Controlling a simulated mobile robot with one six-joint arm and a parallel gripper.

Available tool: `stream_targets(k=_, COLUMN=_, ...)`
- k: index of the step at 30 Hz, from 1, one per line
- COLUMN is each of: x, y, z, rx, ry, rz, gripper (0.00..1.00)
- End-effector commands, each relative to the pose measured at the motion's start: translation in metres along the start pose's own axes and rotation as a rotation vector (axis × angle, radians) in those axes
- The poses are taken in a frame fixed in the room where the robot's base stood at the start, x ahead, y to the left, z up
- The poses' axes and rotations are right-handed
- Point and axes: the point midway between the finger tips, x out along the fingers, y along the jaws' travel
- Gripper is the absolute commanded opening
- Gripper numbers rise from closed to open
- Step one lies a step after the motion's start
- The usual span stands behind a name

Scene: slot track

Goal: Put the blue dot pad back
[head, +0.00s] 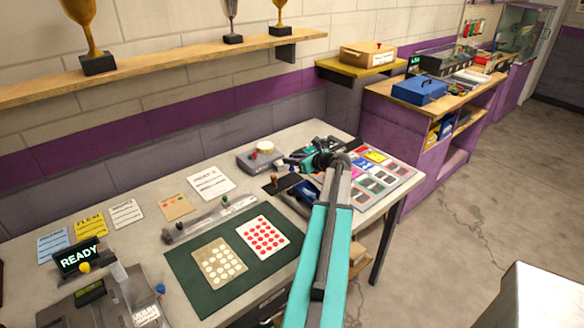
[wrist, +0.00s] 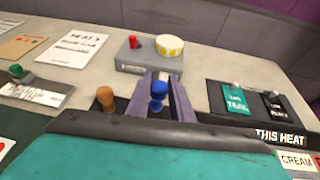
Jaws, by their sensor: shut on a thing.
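The blue dot pad shows in the wrist view as a blue knobbed handle (wrist: 157,92) between the two grey fingers of my gripper (wrist: 160,100), which are shut on it. Its lower part is hidden behind my teal wrist housing. In the head view my gripper (head: 290,163) is over the far right of the table, beside a brown-knobbed pad (head: 274,180). That brown knob also shows just left of my fingers in the wrist view (wrist: 105,97). I cannot tell whether the blue pad touches the surface below it.
A grey box (head: 258,158) with a red knob and pale roll stands just behind my gripper. A green-knobbed pad (head: 225,199) is on a grey strip to the left. A green mat (head: 195,278) holds two dotted sheets. A board of coloured cards (head: 377,176) lies right.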

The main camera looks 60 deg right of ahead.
Motion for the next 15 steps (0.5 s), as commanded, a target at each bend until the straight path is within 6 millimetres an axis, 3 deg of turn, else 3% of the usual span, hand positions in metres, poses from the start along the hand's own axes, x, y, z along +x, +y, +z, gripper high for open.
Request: stream_targets(k=15, x=0.014, y=0.001, z=-0.032, rx=0.000, ry=0.000, rz=0.001, gripper=0.00)
